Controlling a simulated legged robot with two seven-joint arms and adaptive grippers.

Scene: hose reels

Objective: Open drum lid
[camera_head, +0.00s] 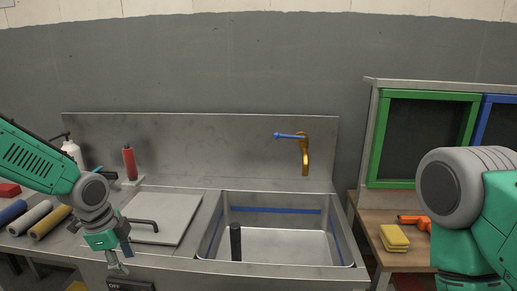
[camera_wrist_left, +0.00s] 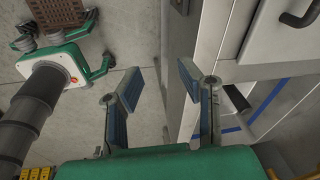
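A flat grey square panel (camera_head: 163,217) lies on the counter left of the sink, with a black bar handle (camera_head: 143,223) at its left front. It looks lid-like and lies flat; I cannot tell whether it is the drum lid, and no drum is plainly visible. My left gripper (camera_head: 118,264) hangs at the counter's front edge, in front of the panel and apart from the handle. In the left wrist view my left gripper (camera_wrist_left: 158,84) is open, with nothing between its fingers. A black handle (camera_wrist_left: 301,13) shows at that view's top right. My right arm shows at the right; its gripper is out of view.
A steel sink (camera_head: 285,247) holds an upright black tube (camera_head: 235,241) at its left, below an orange tap (camera_head: 304,158). Coloured rolls (camera_head: 33,218) lie at the counter's left; a red cylinder (camera_head: 130,162) stands behind. Yellow sponges (camera_head: 394,237) lie on the right wooden table.

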